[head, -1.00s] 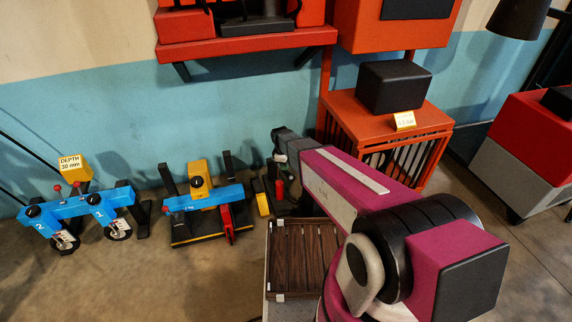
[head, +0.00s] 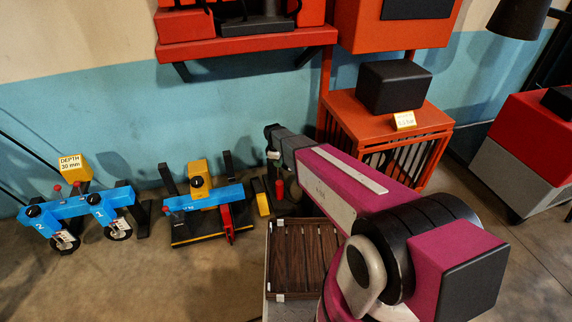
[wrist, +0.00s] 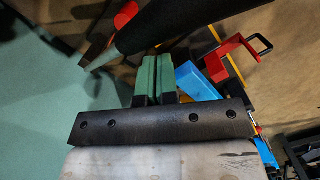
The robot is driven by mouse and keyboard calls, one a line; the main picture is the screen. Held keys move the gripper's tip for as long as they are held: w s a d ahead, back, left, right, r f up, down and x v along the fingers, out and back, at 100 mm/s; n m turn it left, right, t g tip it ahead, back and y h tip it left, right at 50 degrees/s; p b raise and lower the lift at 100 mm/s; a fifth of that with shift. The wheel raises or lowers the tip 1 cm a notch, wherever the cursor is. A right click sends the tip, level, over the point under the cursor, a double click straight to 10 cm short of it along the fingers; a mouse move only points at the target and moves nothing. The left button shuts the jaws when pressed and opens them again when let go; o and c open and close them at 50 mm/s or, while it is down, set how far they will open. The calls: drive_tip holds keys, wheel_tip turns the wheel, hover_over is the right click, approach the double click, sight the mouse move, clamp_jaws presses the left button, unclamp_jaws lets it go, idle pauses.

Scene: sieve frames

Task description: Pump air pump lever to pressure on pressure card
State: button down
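The pressure card (head: 405,119) is a small yellowish card on the front edge of the orange cabinet's top; its print is too small to read. My gripper (wrist: 156,58) shows in the wrist view as two green fingers side by side with only a thin dark line between them. A thick black bar with a pale tip (wrist: 190,22) crosses just beyond the fingertips; I cannot tell whether it is the pump lever or whether they touch. In the head view my arm's dark end is left of the orange cabinet, and a small red part (head: 280,188) shows below it.
The orange cabinet (head: 385,125) with a black box on top stands behind my arm. Blue-and-yellow devices (head: 203,196) and (head: 80,206) stand on the floor at left. A slatted brown crate (head: 300,258) is close in front. An orange shelf (head: 247,43) juts from the wall above.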

wheel_tip(320, 180, up, 11)
drive_tip(key=a, duration=0.1)
drive_tip(key=shift+w, duration=0.15)
drive_tip(key=shift+f, duration=0.15)
idle(0.8)
drive_tip(key=s+d+r+m, duration=0.2)
drive_tip(key=s+d+m, duration=0.5)
drive_tip(key=s+d, duration=0.3)
drive_tip(key=s+d+r+m+y, duration=0.1)
drive_tip(key=s+d+r+m, duration=0.2)
drive_tip(key=s+d+m, duration=0.4)
drive_tip(key=s+d, duration=0.2)
drive_tip(key=d, duration=0.3)
drive_tip(key=shift+s+d+r+m, duration=0.2)
drive_tip(key=shift+s+d+m, duration=0.1)
drive_tip(key=shift+s+m, duration=0.1)
drive_tip(key=shift+w, duration=0.1)
drive_tip(key=w+a+r+n, duration=0.1)
drive_tip(key=w+a, duration=0.7)
drive_tip(key=w, duration=0.3)
drive_tip(key=w+a+r+n+y, duration=0.1)
drive_tip(key=w+a+n, duration=0.1)
drive_tip(key=w+a, duration=0.7)
drive_tip(key=shift+w+r, duration=0.15)
drive_tip(key=shift+w, duration=0.8)
